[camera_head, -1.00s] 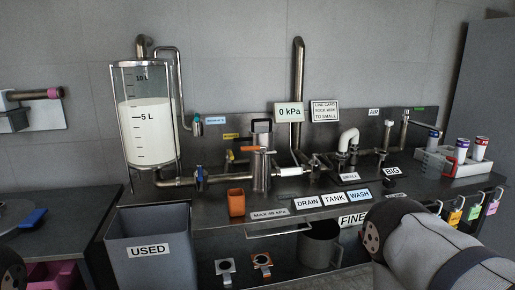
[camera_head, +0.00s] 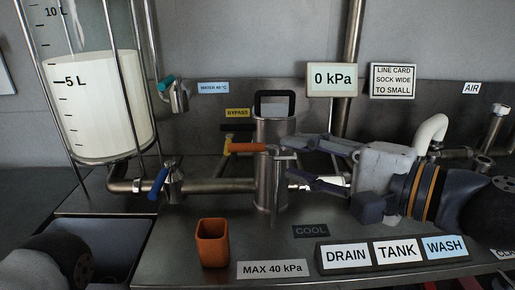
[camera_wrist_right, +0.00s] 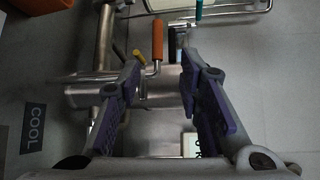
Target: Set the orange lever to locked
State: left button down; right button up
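I cannot tell whether a fingertip touches the canister. My left gripper is out of view.
A yellow bypass handle (camera_head: 226,138) is just behind the lever. A blue-handled valve (camera_head: 160,182) and the glass tank (camera_head: 98,105) stand to the left. An orange cup (camera_head: 212,243) stands in front. The gauge sign (camera_head: 332,78) reads 0 kPa.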

aim_at(252, 148)
jog(key=x, duration=1.1)
jog(key=shift+s+a+f+b, duration=0.1)
jog(key=shift+s+a+b, duration=0.15)
jog(key=shift+b, duration=0.15)
grip_shut()
